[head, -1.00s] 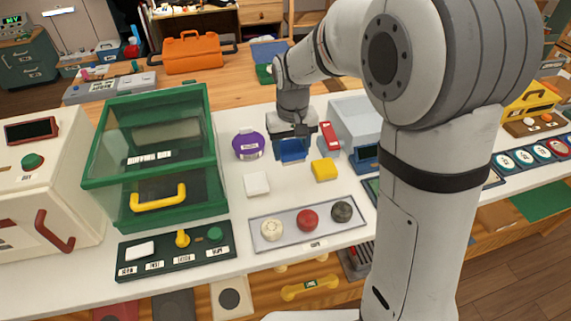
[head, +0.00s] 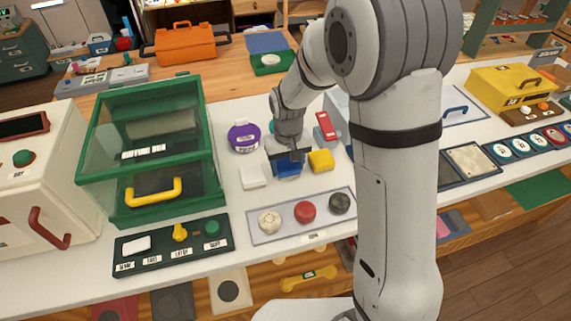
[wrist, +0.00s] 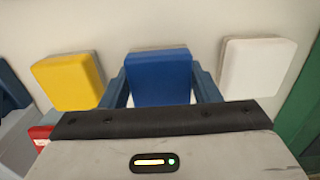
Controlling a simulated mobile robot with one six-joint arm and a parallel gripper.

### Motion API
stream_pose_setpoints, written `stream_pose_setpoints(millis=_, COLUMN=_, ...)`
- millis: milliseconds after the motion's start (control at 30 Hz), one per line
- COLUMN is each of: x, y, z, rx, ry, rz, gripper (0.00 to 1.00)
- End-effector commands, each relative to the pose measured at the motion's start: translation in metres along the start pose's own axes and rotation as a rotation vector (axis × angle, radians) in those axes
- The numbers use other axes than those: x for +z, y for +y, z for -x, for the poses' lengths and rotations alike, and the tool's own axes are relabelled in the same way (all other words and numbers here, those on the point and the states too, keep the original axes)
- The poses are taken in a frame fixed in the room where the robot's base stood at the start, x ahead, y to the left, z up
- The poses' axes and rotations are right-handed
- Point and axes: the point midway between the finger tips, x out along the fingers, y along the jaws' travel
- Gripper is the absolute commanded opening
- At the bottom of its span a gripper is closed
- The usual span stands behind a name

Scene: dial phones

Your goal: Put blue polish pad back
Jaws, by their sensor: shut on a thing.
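The blue polish pad (head: 288,169) is a small square block, also seen in the wrist view (wrist: 160,78). My gripper (head: 287,162) is shut on it, with one finger on each side in the wrist view (wrist: 161,88). The pad is between a white pad (head: 253,177) on its left and a yellow pad (head: 321,161) on its right in the head view, roughly in line with them. In the wrist view the yellow pad (wrist: 70,80) is left and the white pad (wrist: 257,66) right. I cannot tell whether the blue pad touches the counter.
A grey tray (head: 255,237) with three round pieces lies in front. A purple round container (head: 244,137) stands behind the white pad, and a red-topped item (head: 326,127) behind the yellow one. A green glass-fronted box (head: 150,150) stands left.

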Motion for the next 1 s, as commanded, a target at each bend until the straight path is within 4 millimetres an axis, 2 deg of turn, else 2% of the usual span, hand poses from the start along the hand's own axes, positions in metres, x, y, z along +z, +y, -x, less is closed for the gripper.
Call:
stream_pose_setpoints(millis=167, x=0.000, y=0.000, z=-0.004, rx=0.000, ry=0.000, rz=0.001, gripper=0.35)
stream_pose_setpoints(millis=200, x=0.000, y=0.000, z=-0.003, rx=0.000, ry=0.000, rz=0.001, gripper=0.58)
stream_pose_setpoints(millis=433, x=0.000, y=-0.001, z=-0.003, rx=0.000, ry=0.000, rz=0.001, gripper=0.77)
stream_pose_setpoints(millis=767, x=0.000, y=-0.001, z=0.003, rx=0.000, ry=0.000, rz=0.002, gripper=0.78)
stream_pose_setpoints(millis=867, x=-0.001, y=-0.001, z=0.015, rx=0.000, ry=0.003, rz=0.002, gripper=0.78)
stream_pose_setpoints(millis=1000, x=-0.001, y=-0.001, z=0.045, rx=0.000, ry=0.006, rz=0.002, gripper=0.78)
